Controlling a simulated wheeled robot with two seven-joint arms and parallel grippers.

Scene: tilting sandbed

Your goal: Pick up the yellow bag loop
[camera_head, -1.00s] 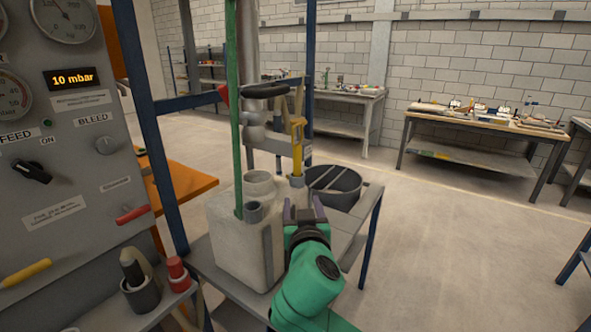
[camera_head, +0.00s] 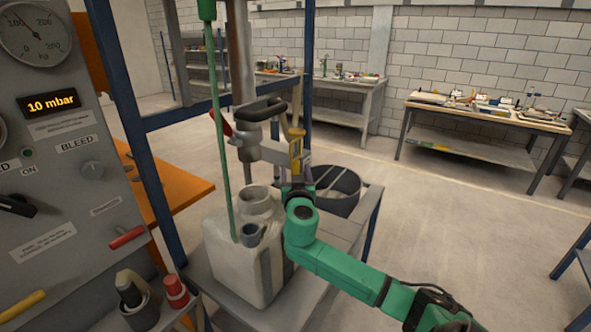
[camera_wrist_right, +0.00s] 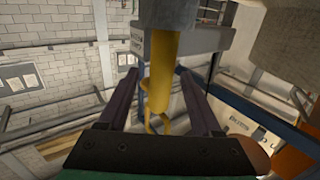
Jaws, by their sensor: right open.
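The yellow bag loop (camera_head: 296,150) hangs from the grey pipework above the white canister in the head view. In the wrist view the yellow loop (camera_wrist_right: 163,62) hangs below a grey cylinder, with a thin curved end at its bottom. My right gripper (camera_head: 297,180) is just below the loop in the head view, its jaws partly hidden by my green wrist. In the wrist view my right gripper (camera_wrist_right: 148,82) is open, with one dark finger on each side of the yellow piece. I cannot tell whether either finger touches it. My left gripper is in neither view.
The white canister (camera_head: 230,265) stands on a grey table beside my right arm. A dark bucket (camera_head: 338,192) is just behind the gripper. A green rod (camera_head: 218,120) and blue frame post (camera_head: 125,140) rise at left.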

